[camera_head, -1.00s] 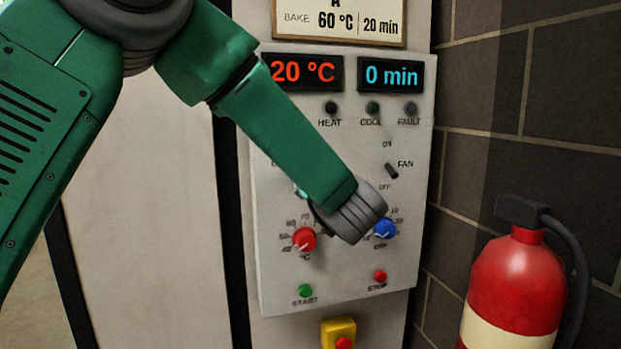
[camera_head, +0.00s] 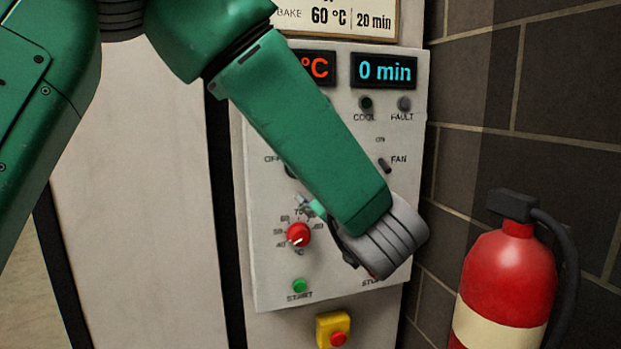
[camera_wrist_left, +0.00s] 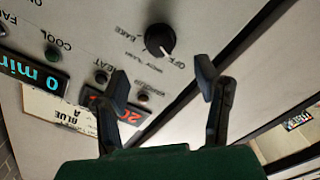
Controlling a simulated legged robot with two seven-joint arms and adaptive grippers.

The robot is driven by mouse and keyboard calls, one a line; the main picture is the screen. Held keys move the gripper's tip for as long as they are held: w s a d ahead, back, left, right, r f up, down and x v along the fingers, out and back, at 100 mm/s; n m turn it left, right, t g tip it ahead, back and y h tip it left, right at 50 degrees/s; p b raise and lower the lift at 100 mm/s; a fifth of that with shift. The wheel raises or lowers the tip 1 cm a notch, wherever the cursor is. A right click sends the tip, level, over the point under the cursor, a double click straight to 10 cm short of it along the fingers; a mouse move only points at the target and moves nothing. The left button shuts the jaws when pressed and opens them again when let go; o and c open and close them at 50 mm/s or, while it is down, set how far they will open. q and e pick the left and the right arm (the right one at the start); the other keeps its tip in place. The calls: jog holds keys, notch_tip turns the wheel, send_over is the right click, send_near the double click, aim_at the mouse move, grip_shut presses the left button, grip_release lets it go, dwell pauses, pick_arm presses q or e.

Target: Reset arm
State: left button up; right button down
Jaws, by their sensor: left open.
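My left arm crosses the oven control panel (camera_head: 270,270) in the head view, its grey wrist in front of the lower right of the panel. My left gripper (camera_wrist_left: 163,85) is open and empty in the wrist view, its two black fingers apart. The black mode knob (camera_wrist_left: 160,40), with OFF and BAKE beside it, lies beyond the fingertips, apart from them. In the head view the gripper is mostly hidden behind the wrist; only a small part shows near the red temperature knob (camera_head: 298,235). The blue time knob is hidden there. My right gripper is not in view.
The green start button (camera_head: 299,286) and fan switch (camera_head: 384,165) are uncovered. The time display (camera_head: 384,71) reads 0 min. A yellow box with a red button (camera_head: 334,330) sits below the panel. A red fire extinguisher (camera_head: 505,275) stands at right by the dark brick wall (camera_head: 570,90).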

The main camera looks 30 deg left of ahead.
pick_arm(q)
jog(key=shift+v, duration=1.2)
jog(key=shift+w+f, duration=0.1)
notch_tip(320, 180, down, 34)
jog(key=s+m+g+h+b, duration=0.1)
jog(key=s+m+h+b, duration=0.2)
jog(key=m+h, duration=0.75)
jog(key=s+f+m+g+h+b, duration=0.1)
jog(key=s+f+m+g, duration=0.3)
jog(key=s+f, duration=0.7)
jog(key=s+f+m+g+h+b, duration=0.1)
jog(key=s+f+m+g, duration=0.4)
jog(key=s+f, duration=0.6)
jog(key=s+g+h, duration=0.1)
jog(key=s, duration=0.5)
jog(key=shift+s+a, duration=0.25)
jog(key=shift+a, duration=0.1)
jog(key=shift+w, duration=0.15)
